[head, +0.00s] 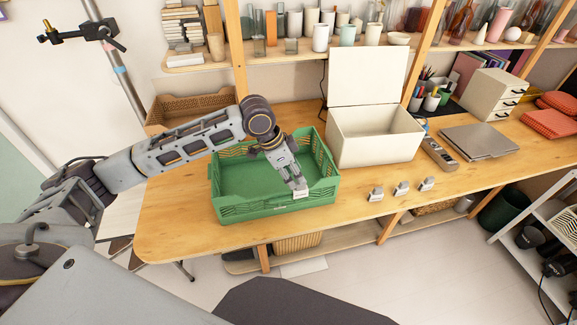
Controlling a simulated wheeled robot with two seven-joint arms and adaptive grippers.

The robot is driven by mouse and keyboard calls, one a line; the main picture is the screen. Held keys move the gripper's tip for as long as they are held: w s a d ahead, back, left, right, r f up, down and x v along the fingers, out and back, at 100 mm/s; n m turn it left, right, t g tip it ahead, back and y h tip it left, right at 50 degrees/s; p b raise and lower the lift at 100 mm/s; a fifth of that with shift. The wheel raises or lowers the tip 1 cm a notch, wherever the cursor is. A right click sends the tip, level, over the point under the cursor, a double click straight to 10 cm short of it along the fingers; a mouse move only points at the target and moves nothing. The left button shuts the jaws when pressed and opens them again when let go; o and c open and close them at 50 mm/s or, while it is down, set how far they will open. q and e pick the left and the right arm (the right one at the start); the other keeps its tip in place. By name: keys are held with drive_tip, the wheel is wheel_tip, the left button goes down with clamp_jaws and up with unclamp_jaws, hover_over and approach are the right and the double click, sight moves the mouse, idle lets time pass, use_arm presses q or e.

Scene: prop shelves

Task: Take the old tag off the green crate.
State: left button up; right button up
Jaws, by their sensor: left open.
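The green crate (230,212) stands on the wooden table, left of a white box. My left gripper (300,191) reaches down over the crate's front right part, with its fingertips at the front rim. A small pale tag (301,195) shows right at the fingertips, on the crate's front wall. The gripper is open; whether the fingers touch the tag is too small to tell. The gripper hides part of the crate's inside and rim. My right gripper is not in view.
An open white box (375,140) stands right of the crate. Several small clip-like pieces (401,188) sit near the table's front edge. A grey laptop-like slab (480,142) lies further right. A brown basket (190,107) stands behind the crate.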

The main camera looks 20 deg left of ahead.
sight(300, 188)
use_arm(q)
drive_tip(key=x, duration=0.5)
drive_tip(key=shift+d, duration=0.1)
drive_tip(key=shift+w+d+f, duration=0.1)
drive_tip(key=shift+f, duration=0.25)
drive_tip(key=shift+d+f, duration=0.1)
drive_tip(key=shift+f, duration=0.25)
drive_tip(key=shift+w, duration=0.1)
drive_tip(key=c, duration=0.5)
clamp_jaws()
drive_tip(key=shift+c, duration=0.9)
unclamp_jaws()
drive_tip(key=shift+c, duration=1.2)
clamp_jaws()
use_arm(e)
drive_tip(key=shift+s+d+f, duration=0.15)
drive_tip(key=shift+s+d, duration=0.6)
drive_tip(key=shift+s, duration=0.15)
